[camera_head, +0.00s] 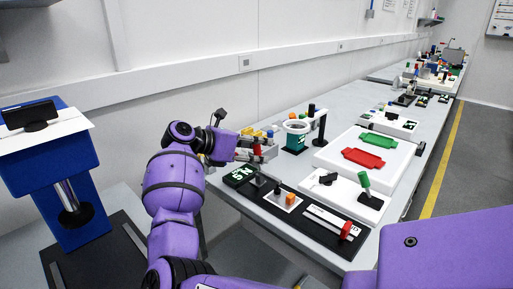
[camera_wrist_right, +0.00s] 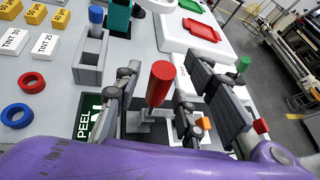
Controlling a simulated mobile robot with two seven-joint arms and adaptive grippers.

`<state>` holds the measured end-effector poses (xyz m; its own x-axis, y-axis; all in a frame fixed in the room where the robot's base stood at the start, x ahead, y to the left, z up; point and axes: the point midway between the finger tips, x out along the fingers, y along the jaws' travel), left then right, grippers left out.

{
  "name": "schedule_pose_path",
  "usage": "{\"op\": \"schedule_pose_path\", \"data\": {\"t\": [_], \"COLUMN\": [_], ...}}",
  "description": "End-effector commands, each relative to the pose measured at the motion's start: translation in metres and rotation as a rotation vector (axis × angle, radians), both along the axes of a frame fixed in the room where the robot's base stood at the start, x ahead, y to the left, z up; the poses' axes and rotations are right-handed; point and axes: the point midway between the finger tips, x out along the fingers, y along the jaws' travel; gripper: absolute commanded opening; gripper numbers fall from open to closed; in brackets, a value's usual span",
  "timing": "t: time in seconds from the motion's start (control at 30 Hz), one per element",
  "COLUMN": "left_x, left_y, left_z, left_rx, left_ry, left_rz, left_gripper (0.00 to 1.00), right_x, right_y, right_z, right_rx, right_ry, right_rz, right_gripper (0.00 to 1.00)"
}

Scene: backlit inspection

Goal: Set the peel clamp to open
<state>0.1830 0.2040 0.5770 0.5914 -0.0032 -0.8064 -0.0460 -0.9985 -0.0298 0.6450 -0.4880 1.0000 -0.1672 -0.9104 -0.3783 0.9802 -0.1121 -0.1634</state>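The peel clamp has a red cylindrical handle (camera_wrist_right: 160,84) on grey metal linkage, beside a dark plate marked PEEL (camera_wrist_right: 84,126) in the right wrist view. The handle also shows in the head view (camera_head: 257,150), partly covered by my gripper. My right gripper (camera_wrist_right: 160,95) is open, with one finger on each side of the red handle. Gaps show between the handle and both fingers, so it does not look gripped. The clamp's lower linkage is partly hidden by the fingers and my purple wrist. My left gripper is not in view.
An orange block (camera_head: 290,198) sits on a small white plate near the clamp. A slide with a red knob (camera_head: 346,229) and a green-handled lever (camera_head: 364,180) stand to the right. A teal holder (camera_head: 296,136) and a white tray with red and green shapes (camera_head: 326,155) lie beyond.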

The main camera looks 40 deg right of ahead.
Motion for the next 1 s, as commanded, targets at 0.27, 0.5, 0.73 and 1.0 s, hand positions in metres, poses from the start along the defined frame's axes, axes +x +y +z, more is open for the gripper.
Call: {"op": "schedule_pose_path", "data": {"t": [0.27,0.5,0.73,1.0], "left_x": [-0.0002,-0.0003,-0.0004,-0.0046], "left_y": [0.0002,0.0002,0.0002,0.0], "left_z": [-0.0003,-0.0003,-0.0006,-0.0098], "left_rx": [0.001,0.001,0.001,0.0], "left_ry": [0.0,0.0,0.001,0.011], "left_rz": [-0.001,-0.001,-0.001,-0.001], "left_gripper": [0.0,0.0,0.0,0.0], "right_x": [0.0001,0.0001,0.0003,0.0064], "right_y": [0.0001,0.0003,0.0004,0.0007], "right_z": [-0.0003,-0.0002,-0.0002,-0.0038], "right_rx": [-0.001,-0.001,-0.001,-0.007], "right_ry": [0.001,0.001,0.001,0.066], "right_rz": [0.001,0.001,0.001,0.002], "right_gripper": [0.23,0.0,0.0,0.0]}}
